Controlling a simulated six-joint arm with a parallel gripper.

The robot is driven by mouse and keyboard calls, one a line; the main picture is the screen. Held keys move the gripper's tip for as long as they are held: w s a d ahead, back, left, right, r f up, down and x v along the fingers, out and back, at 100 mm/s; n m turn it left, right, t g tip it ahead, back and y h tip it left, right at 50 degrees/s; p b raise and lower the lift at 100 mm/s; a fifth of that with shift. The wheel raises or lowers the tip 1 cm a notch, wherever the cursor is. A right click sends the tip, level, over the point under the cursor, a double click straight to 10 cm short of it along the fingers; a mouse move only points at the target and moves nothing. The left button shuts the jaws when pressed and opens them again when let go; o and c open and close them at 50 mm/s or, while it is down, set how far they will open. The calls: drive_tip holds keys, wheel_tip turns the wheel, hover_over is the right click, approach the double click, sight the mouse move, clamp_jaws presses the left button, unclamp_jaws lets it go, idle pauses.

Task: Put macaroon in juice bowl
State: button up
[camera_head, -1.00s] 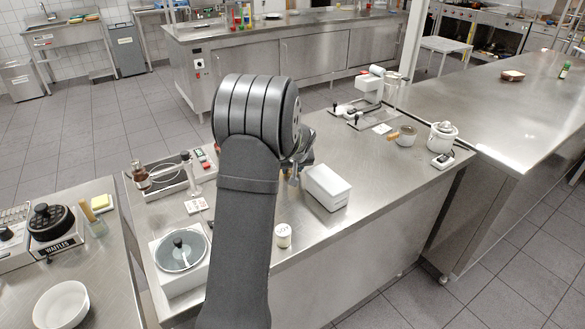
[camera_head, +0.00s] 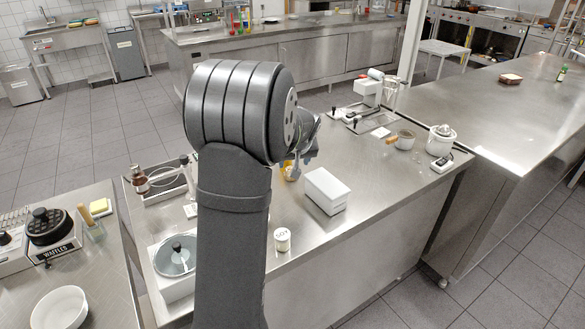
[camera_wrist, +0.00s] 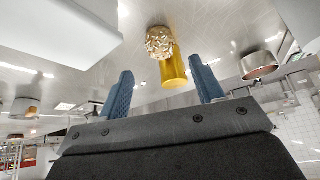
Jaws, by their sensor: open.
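My gripper (camera_head: 308,152) is partly hidden behind my arm in the head view. In the wrist view its two blue fingers are spread apart, with nothing clearly held between them (camera_wrist: 161,70). A yellow cylinder (camera_wrist: 175,72) with a crinkled beige-gold piece (camera_wrist: 159,42) at its end shows just beyond the fingers. The yellow also shows beside the gripper in the head view (camera_head: 288,168). I cannot tell whether the crinkled piece is the macaroon. A white juicer-like pot (camera_head: 440,141) stands at the counter's right end; I cannot tell whether it is the juice bowl.
A white box (camera_head: 326,190) stands close to the right of the gripper. A small pot with a wooden handle (camera_head: 405,140) and a white jar (camera_head: 282,239) stand on the steel counter (camera_head: 370,175). A white bowl (camera_head: 60,308) is on the left table.

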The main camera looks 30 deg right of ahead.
sight(290, 170)
drive_tip(key=shift+o, duration=0.5)
drive_tip(key=shift+v, duration=1.9)
drive_tip(key=a+r+m+g+h, duration=0.1)
drive_tip(key=a+r+m+h, duration=0.1)
drive_tip(key=a+r+m, duration=0.25)
drive_tip(key=x, duration=1.7)
drive_tip(key=shift+s+d+f, duration=0.25)
drive_tip(key=shift+f, duration=0.1)
drive_tip(key=c, duration=1.1)
drive_tip(key=shift+c, duration=0.2)
drive_tip(key=shift+r, duration=0.1)
